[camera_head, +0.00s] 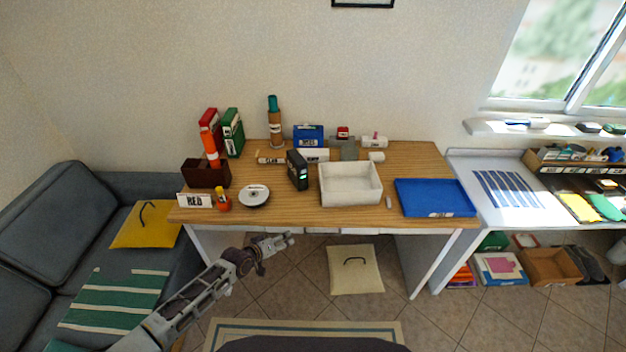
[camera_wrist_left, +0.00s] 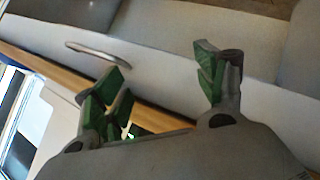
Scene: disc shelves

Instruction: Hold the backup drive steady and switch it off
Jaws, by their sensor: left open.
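The backup drive looks to be the small black upright box (camera_head: 298,170) with a green light on its front, standing on the wooden desk (camera_head: 415,160) left of the white tray. Its switch is too small to make out. My left gripper (camera_head: 285,240) is in front of the desk's front edge, below and nearer than the drive, apart from it. In the left wrist view my left gripper (camera_wrist_left: 163,72) is open and empty, its green-padded fingers spread. The drive does not show there. My right gripper is in neither view.
Near the drive are a white tray (camera_head: 350,198), a white disc-shaped thing (camera_head: 254,201), a brown box (camera_head: 205,174) and a label reading RED (camera_head: 194,200). A blue tray (camera_head: 434,212) lies at the desk's right. A grey sofa (camera_head: 60,215) stands left.

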